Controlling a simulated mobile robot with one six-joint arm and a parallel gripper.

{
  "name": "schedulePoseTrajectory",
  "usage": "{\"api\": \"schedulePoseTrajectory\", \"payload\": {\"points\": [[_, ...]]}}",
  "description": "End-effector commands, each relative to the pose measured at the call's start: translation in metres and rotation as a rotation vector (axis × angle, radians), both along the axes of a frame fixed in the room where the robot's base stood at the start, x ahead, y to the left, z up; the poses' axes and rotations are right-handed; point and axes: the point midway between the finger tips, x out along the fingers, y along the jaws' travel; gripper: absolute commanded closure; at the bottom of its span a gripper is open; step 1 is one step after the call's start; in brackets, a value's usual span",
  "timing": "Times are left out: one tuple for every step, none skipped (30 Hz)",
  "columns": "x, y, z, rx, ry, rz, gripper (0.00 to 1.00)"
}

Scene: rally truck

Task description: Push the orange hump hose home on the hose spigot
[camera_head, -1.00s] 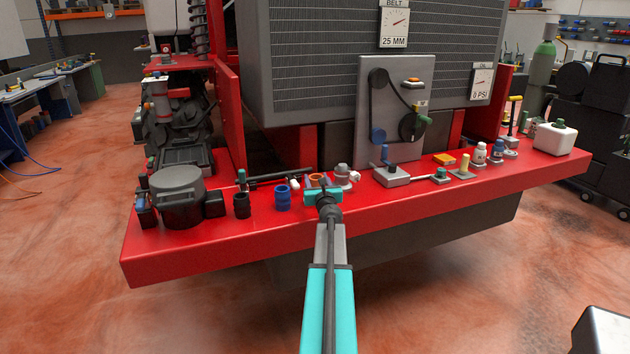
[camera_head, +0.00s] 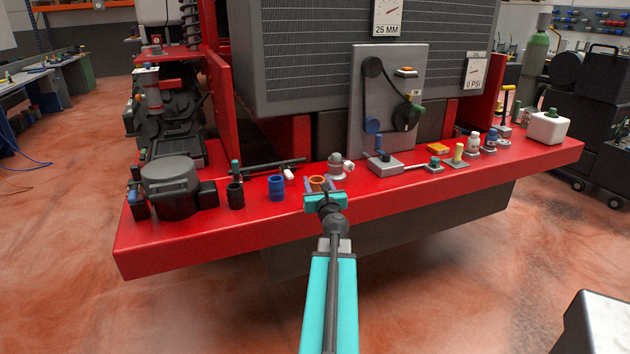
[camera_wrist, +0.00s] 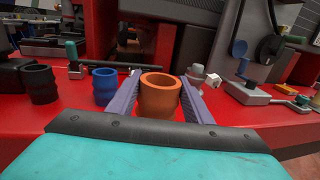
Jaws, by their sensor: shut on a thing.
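The orange hump hose (camera_head: 318,181) is a short upright open-topped sleeve, seen close up in the wrist view (camera_wrist: 159,98). My gripper (camera_head: 324,190) is shut on it, with a purple-grey finger on each side of the sleeve in the wrist view (camera_wrist: 160,100). The hose is over the front part of the red shelf; its lower end is hidden, so I cannot tell whether it touches the shelf. A grey domed fitting (camera_head: 337,165) with a white side nozzle stands behind it and slightly right. I cannot tell for sure whether this is the hose spigot.
A blue sleeve (camera_head: 276,187) and a black sleeve (camera_head: 235,195) stand to the left on the red shelf (camera_head: 400,194). A black bar (camera_head: 262,170) lies behind them, near a small white piece (camera_head: 289,174). A grey block with a lever (camera_head: 384,164) stands to the right.

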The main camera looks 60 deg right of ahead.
Motion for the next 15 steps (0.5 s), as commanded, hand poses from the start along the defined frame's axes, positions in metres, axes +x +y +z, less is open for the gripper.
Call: {"api": "schedulePoseTrajectory", "payload": {"points": [[-0.0032,0.0040,0.0006,0.000,0.000,0.000,0.79],[-0.0042,0.0051,0.0008,0.000,-0.001,0.000,0.79],[-0.0053,0.0062,0.0010,0.000,-0.001,0.000,0.79],[-0.0061,0.0069,0.0011,0.000,-0.001,0.000,0.79],[-0.0066,0.0075,0.0012,0.000,-0.001,0.000,0.79],[-0.0072,0.0082,0.0014,0.000,-0.001,0.000,0.79],[-0.0076,0.0084,0.0014,0.000,-0.001,0.000,0.79],[-0.0078,0.0086,0.0014,0.000,-0.001,0.000,0.79],[-0.0080,0.0087,0.0015,0.000,-0.001,0.000,0.79],[-0.0080,0.0088,0.0015,0.000,-0.001,0.000,0.79],[-0.0080,0.0088,0.0015,0.000,-0.001,0.000,0.79],[-0.0081,0.0087,0.0015,0.000,-0.001,0.000,0.79],[-0.0080,0.0086,0.0015,0.000,-0.001,0.000,0.79],[-0.0080,0.0086,0.0015,0.001,-0.001,0.000,0.79],[-0.0080,0.0086,0.0015,0.001,-0.001,0.000,0.79]]}}
